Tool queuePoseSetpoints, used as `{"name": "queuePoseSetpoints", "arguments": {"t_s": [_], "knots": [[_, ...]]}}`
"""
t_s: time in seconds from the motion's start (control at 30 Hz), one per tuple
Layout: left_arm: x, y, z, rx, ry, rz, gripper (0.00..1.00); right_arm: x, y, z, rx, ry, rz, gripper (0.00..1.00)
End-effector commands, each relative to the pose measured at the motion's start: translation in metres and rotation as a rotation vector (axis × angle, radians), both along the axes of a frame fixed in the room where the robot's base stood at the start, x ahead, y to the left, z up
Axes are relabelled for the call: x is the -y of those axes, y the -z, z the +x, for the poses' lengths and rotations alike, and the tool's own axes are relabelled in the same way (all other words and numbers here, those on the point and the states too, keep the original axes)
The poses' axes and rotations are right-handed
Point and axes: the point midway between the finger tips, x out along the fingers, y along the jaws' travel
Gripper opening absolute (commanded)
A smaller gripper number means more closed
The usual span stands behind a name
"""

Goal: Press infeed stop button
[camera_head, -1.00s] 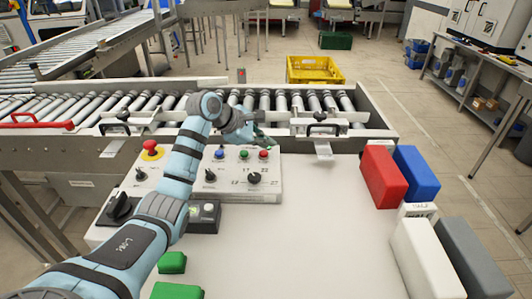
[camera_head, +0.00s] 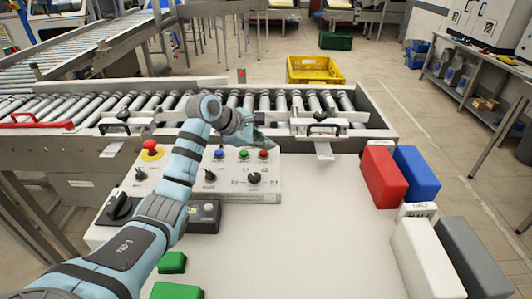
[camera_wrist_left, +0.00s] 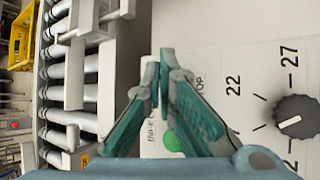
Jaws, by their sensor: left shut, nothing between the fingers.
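The grey control panel (camera_head: 231,190) stands at the back of the white table and carries a blue button (camera_head: 219,154), a green button (camera_head: 243,155), a red button (camera_head: 263,155) and black knobs. My left gripper (camera_head: 269,145) is shut and empty, with its tips close above and behind the red button; I cannot tell whether they touch anything. The green button (camera_wrist_left: 172,141) is partly hidden there, and the red button does not show. My right gripper is not in view.
A red mushroom button (camera_head: 151,146) on yellow sits at the panel's left. The roller conveyor (camera_head: 260,101) runs behind the panel. Red (camera_head: 383,176), blue (camera_head: 417,172), white (camera_head: 427,258) and grey (camera_head: 470,255) blocks stand at right. The middle of the table is clear.

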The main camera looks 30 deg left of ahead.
Motion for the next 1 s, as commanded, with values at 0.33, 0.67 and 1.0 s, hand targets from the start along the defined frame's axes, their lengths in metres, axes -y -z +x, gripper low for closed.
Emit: {"name": "queuePoseSetpoints", "arguments": {"t_s": [0.33,0.67,1.0], "knots": [[-0.0001,0.0029,-0.0009,0.001,-0.001,0.000,0.00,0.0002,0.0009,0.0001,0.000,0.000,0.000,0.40],[0.0001,0.0059,-0.0009,0.000,0.000,0.000,0.00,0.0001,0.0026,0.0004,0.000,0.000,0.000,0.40],[0.0001,0.0102,-0.0010,0.000,0.000,0.000,0.00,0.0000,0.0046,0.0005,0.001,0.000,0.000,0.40]]}}
